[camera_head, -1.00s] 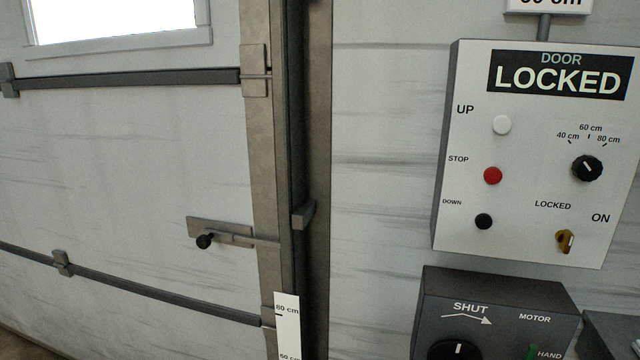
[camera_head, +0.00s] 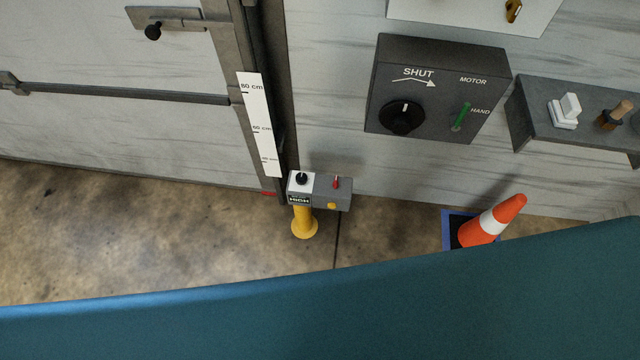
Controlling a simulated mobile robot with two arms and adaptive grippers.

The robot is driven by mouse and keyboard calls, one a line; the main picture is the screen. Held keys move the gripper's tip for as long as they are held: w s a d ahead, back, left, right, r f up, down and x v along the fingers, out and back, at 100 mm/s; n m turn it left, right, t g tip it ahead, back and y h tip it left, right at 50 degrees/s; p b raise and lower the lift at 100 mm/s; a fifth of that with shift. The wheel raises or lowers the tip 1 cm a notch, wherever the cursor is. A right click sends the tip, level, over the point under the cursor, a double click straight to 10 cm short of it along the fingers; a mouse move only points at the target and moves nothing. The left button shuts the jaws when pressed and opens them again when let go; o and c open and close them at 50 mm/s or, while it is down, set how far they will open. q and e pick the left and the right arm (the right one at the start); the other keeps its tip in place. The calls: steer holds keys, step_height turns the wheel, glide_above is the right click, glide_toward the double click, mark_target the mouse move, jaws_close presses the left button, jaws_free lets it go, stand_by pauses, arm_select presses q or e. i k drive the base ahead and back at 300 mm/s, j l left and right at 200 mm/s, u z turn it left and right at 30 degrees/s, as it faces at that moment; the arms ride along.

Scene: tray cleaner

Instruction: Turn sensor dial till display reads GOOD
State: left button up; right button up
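The sensor box (camera_head: 333,190) stands on a yellow post (camera_head: 304,222) on the floor beside the door's right edge. A black dial (camera_head: 301,178) sits on the white left part of its top. The small display (camera_head: 299,200) on its front reads HIGH. A red switch (camera_head: 336,183) and a yellow button or lamp (camera_head: 331,205) are on its grey right part. Neither of my grippers is in view.
A dark box (camera_head: 437,90) marked SHUT, MOTOR and HAND hangs on the wall. A grey shelf (camera_head: 585,100) holds small items at right. A height scale (camera_head: 259,125) runs beside the door. A blue surface fills the bottom.

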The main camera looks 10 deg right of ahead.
mark_target(301, 178)
steer(key=k, duration=1.15)
